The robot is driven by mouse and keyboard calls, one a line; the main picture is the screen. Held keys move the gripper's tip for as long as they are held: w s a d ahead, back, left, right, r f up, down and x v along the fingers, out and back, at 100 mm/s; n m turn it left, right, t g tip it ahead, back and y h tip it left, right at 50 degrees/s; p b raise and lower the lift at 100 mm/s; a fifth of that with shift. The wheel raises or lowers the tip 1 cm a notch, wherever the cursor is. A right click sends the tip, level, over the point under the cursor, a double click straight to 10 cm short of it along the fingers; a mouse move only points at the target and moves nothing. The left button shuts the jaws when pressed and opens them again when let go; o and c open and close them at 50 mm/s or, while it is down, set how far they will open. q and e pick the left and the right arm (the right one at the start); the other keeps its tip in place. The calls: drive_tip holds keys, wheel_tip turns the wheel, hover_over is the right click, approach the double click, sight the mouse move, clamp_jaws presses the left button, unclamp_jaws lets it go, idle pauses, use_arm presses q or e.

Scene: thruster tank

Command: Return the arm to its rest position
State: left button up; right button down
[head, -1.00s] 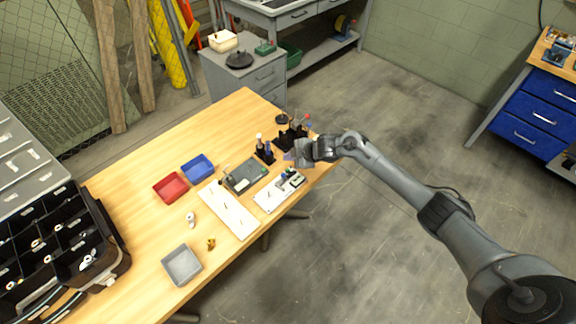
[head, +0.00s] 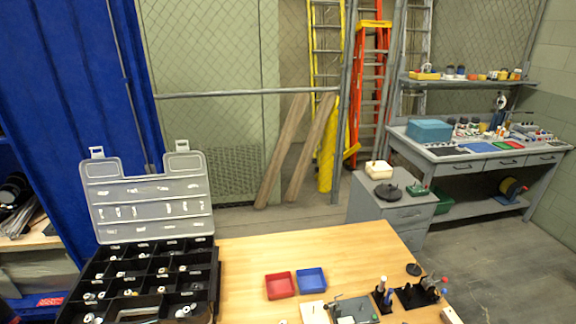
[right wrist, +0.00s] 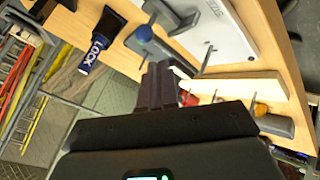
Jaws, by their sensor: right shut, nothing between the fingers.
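My right gripper (right wrist: 158,85) shows only in the right wrist view. Its dark fingers are closed together with nothing between them. It points toward the wooden table (right wrist: 262,20), near the tools on it. A bottle labelled LOCK (right wrist: 98,48) with a blue lower part is at upper left of the fingers, apart from them. A grey clamp-like tool (right wrist: 150,42) appears just beyond the fingertips; I cannot tell the exact gap. Neither arm shows in the head view, and my left gripper is in no view.
The table (head: 330,250) holds a red bin (head: 280,286), a blue bin (head: 311,281), small black stands (head: 415,297) and a grey plate (head: 355,310). A black compartment case (head: 150,270) stands at left. A grey cabinet (head: 395,212) stands behind. Floor at right is clear.

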drive_tip(key=s+a+f+m, duration=0.2)
drive_tip(key=s+a, duration=0.6)
drive_tip(key=s+a+r+m+g+h, duration=0.1)
drive_tip(key=s+a+r+m+g, duration=0.2)
drive_tip(key=s, duration=0.9)
drive_tip(key=s+r+m+g+h, duration=0.15)
drive_tip(key=s+r+m, duration=0.35)
drive_tip(key=s, duration=0.8)
wheel_tip(320, 180, up, 28)
drive_tip(key=p, duration=2.8)
drive_tip(key=shift+w+p, duration=0.3)
drive_tip(key=shift+w, duration=0.1)
drive_tip(key=shift+a+g+y, duration=0.1)
drive_tip(key=shift+g+y, duration=0.15)
